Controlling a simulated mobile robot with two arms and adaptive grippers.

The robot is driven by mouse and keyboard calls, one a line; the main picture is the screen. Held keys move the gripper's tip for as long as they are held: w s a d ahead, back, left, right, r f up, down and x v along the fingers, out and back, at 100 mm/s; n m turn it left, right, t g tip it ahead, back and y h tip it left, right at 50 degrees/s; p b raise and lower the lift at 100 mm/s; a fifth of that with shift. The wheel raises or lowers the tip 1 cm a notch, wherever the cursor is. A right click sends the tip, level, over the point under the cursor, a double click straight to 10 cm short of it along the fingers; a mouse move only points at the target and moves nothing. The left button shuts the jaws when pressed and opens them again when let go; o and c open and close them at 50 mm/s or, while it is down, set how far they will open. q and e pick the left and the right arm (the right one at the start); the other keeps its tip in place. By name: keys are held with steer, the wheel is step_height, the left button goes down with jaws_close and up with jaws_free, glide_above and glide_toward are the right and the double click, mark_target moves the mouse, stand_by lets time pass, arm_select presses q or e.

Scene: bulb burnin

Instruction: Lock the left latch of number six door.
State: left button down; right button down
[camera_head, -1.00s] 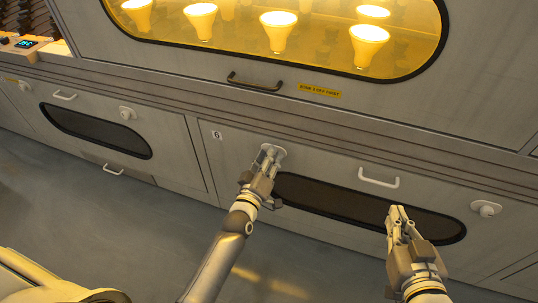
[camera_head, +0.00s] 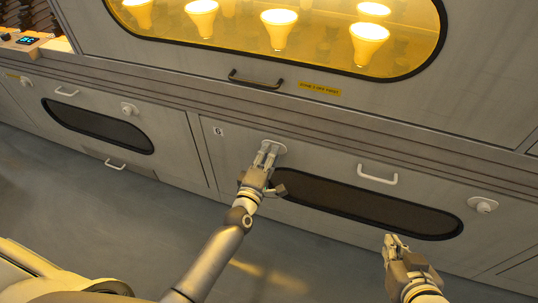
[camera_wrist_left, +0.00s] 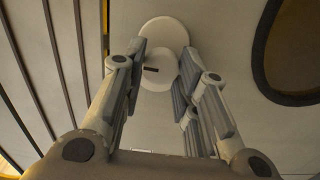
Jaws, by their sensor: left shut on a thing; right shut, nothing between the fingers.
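The number six door (camera_head: 330,168) is a pale grey lower panel with a small "6" label (camera_head: 218,131) at its upper left and a dark oval window (camera_head: 365,203). Its left latch (camera_head: 278,147) is a white round knob on a white base plate, partly hidden by my fingers. My left gripper (camera_head: 267,155) is shut on this knob. In the left wrist view the knob (camera_wrist_left: 159,72) shows between the two fingers, with a short dark mark on its face. My right gripper (camera_head: 396,243) is shut and empty, below the window's right part.
The right latch (camera_head: 482,205) is a white knob at the door's right. A white handle (camera_head: 378,174) is above the window. Overhead, a lit oval window shows glowing bulbs (camera_head: 278,28), with a dark handle (camera_head: 255,80) and yellow label (camera_head: 320,88) below. Open floor (camera_head: 60,205) lies lower left.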

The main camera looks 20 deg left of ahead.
arm_select(q)
steer(key=shift+n, duration=0.3)
steer(key=c, duration=1.1)
jaws_free()
steer(key=s, duration=1.2)
steer(key=shift+a, duration=0.25)
